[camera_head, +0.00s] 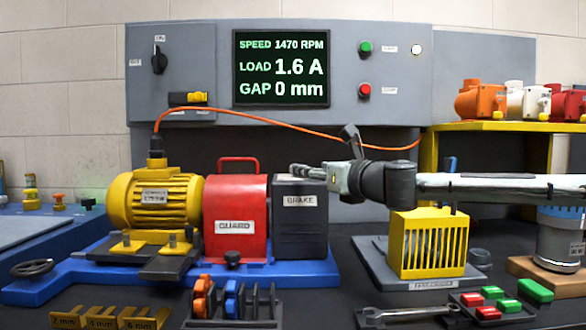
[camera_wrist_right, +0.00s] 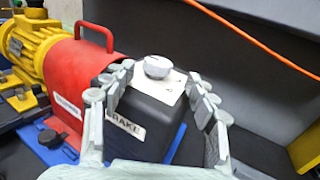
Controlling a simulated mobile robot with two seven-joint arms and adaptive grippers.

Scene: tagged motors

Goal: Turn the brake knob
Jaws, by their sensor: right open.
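The brake is a dark grey box labelled BRAKE (camera_head: 300,222), standing beside the red guard. In the right wrist view, a light grey round brake knob (camera_wrist_right: 158,66) sits on a white plate on top of the box. My right gripper (camera_head: 306,171) reaches in from the right, over the top of the brake box. In its wrist view the open fingers (camera_wrist_right: 161,74) lie on either side of the knob, with nothing seen held between them. The knob does not show clearly in the head view. My left gripper is out of view.
The red guard (camera_head: 236,205) and yellow motor (camera_head: 155,200) stand left of the brake on a blue base (camera_head: 60,290). An orange cable (camera_head: 285,119) crosses behind. The panel display (camera_head: 281,68) reads 1470 RPM, 1.6 A, 0 mm. A yellow cage (camera_head: 428,245) stands below my right arm.

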